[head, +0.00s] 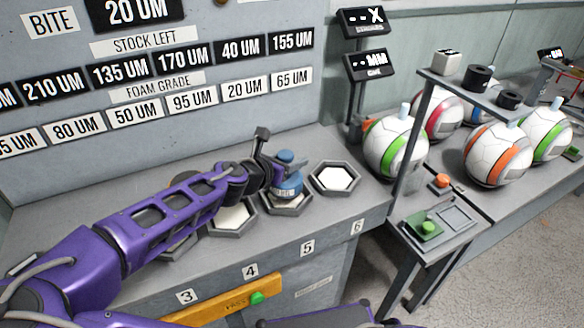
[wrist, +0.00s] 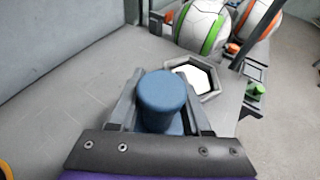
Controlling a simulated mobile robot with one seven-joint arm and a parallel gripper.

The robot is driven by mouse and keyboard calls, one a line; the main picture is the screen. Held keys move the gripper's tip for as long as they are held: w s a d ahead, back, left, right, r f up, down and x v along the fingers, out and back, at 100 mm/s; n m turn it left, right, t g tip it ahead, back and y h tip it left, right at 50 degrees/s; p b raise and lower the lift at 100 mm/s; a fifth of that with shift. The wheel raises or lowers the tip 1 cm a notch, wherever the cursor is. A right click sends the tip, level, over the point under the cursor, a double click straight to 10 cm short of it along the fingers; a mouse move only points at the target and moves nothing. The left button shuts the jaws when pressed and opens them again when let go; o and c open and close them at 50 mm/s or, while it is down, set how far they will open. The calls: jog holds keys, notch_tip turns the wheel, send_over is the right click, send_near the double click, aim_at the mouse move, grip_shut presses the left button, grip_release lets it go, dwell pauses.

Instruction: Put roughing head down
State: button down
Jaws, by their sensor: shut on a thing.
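The roughing head is a blue knobbed piece (head: 288,186) in the head view, at the hexagonal holder above label 5. My gripper (head: 284,165) is shut on its upper part from the left. In the wrist view the round blue top of the head (wrist: 162,97) stands upright between my gripper's two fingers (wrist: 160,110). The holder for place 5 (head: 287,207) shows below the head in the head view. I cannot tell whether the head rests in it or hangs just above. My gripper hides part of the head.
An empty hexagonal holder (head: 336,179) with a white floor stands right of the head, at place 6. Another holder (head: 232,217) is to the left, partly under my arm. A grey upright panel backs the bench. Several striped balls (head: 395,147) stand at the right behind a post.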

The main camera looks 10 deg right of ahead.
jog(key=shift+f, duration=1)
jog(key=shift+f, duration=0.1)
jog(key=shift+c, duration=1.8)
grip_release()
jog(key=shift+f, duration=0.1)
jog(key=shift+s+a+r, duration=0.1)
jog(key=shift+a+r, duration=0.1)
jog(key=shift+r, duration=0.05)
jog(key=p+v, duration=0.1)
jog(key=v, duration=1)
jog(key=shift+s+a, duration=0.2)
jog(key=shift+s, duration=0.05)
